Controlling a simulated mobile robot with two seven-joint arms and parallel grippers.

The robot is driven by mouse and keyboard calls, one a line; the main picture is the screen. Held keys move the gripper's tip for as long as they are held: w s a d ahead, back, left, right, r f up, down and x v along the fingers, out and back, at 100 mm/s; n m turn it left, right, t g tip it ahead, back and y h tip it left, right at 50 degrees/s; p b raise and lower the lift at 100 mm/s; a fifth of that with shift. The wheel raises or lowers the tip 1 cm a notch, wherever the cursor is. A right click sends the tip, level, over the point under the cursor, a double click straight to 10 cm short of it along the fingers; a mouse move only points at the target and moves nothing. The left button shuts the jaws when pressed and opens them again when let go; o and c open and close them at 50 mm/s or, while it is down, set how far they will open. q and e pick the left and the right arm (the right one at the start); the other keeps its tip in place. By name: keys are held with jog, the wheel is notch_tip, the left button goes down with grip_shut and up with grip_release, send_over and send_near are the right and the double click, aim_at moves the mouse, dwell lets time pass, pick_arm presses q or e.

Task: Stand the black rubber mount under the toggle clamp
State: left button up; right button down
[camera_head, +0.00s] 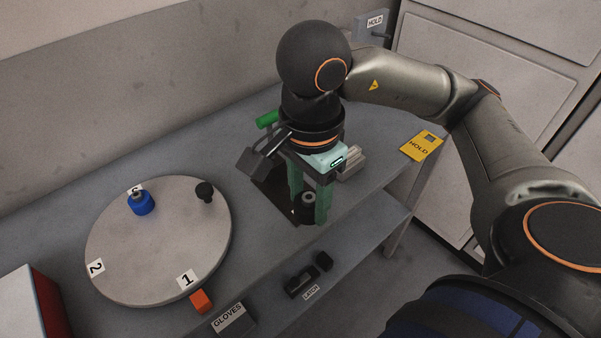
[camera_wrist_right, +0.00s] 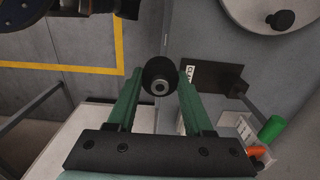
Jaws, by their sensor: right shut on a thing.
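The black rubber mount (camera_head: 308,205) is a short dark cylinder with a light metal centre. My right gripper (camera_head: 308,212) points down with its green fingers shut around it. The wrist view shows the mount (camera_wrist_right: 158,78) between the two fingertips (camera_wrist_right: 160,86). The toggle clamp shows as a green handle (camera_head: 267,119) behind the gripper and a dark base plate (camera_head: 268,190) to its left. In the wrist view the dark plate (camera_wrist_right: 218,80) is beside the right finger, apart from the mount. The gripper hides much of the clamp. My left gripper is not in view.
A round turntable (camera_head: 160,255) on the left carries a blue piece (camera_head: 141,203) and a black knob-like piece (camera_head: 205,191). An orange block (camera_head: 201,301) is at its front. A yellow HOLD card (camera_head: 421,146) lies right. A lower shelf holds black latch parts (camera_head: 301,282) and a gloves box (camera_head: 233,321).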

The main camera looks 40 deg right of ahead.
jog(key=w+d+f, duration=0.1)
jog(key=w+f, duration=0.1)
jog(key=w, duration=0.1)
jog(key=w+d+f, duration=0.2)
jog(key=w+f, duration=0.1)
jog(key=w, duration=0.1)
jog(key=w+d+f, duration=0.2)
jog(key=w+f, duration=0.1)
jog(key=w, duration=0.1)
jog(key=shift+w+f+b, duration=0.1)
jog(key=shift+f+b, duration=0.1)
jog(key=shift+b, duration=0.1)
jog(key=shift+w+d+f, duration=0.2)
jog(key=shift+w+f, duration=0.1)
jog(key=shift+f, duration=0.1)
jog(key=shift+w+d+f, duration=0.1)
jog(key=shift+w+f, duration=0.05)
jog(key=shift+f, duration=0.8)
jog(key=shift+w+f, duration=0.1)
jog(key=shift+f, duration=0.8)
jog(key=shift+f, duration=0.25)
jog(key=c, duration=0.6)
grip_release()
jog(key=shift+r, duration=0.1)
jog(key=shift+r, duration=0.1)
